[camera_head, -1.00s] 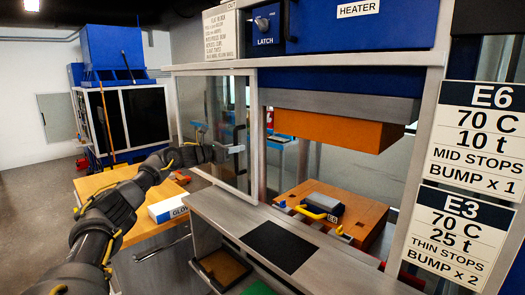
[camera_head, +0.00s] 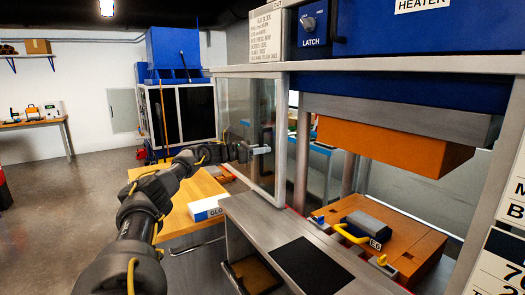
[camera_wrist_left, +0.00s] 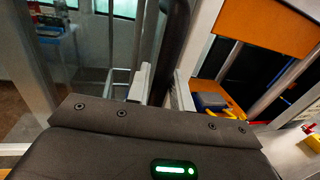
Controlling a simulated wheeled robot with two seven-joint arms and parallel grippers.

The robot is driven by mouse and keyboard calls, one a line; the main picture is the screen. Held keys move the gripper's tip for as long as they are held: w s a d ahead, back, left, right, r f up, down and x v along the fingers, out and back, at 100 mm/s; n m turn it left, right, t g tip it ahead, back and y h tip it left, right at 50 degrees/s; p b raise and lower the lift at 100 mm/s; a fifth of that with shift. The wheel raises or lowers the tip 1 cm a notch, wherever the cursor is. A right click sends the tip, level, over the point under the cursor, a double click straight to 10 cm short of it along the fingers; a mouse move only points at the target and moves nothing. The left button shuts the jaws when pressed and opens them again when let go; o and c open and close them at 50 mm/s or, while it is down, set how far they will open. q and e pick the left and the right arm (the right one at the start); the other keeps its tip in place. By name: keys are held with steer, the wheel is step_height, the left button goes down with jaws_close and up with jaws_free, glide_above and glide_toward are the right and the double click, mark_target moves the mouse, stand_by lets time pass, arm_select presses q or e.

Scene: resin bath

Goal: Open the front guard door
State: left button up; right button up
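The guard door (camera_head: 236,122) is a clear panel in a grey metal frame, left of the press opening in the head view. The opening beside it is uncovered. My left gripper (camera_head: 262,150) is at the dark upright door handle (camera_head: 267,137) near the door's right edge. In the left wrist view the handle (camera_wrist_left: 172,45) runs between the two pale fingers of my left gripper (camera_wrist_left: 162,88), which close around it. The exact finger contact is partly hidden. My right gripper is in neither view.
The press has an orange upper block (camera_head: 385,145) and an orange lower block (camera_head: 400,240) bearing a grey mould with a yellow handle (camera_head: 350,234). A grey ledge (camera_head: 265,225) with a black mat is in front. A wooden bench (camera_head: 175,205) with a glove box stands left.

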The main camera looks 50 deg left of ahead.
arm_select(q)
steer(key=shift+o, duration=1.2)
steer(key=shift+w+f, duration=0.1)
steer(key=shift+f, duration=0.05)
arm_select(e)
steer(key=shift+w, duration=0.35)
arm_select(q)
steer(key=shift+a, duration=0.1)
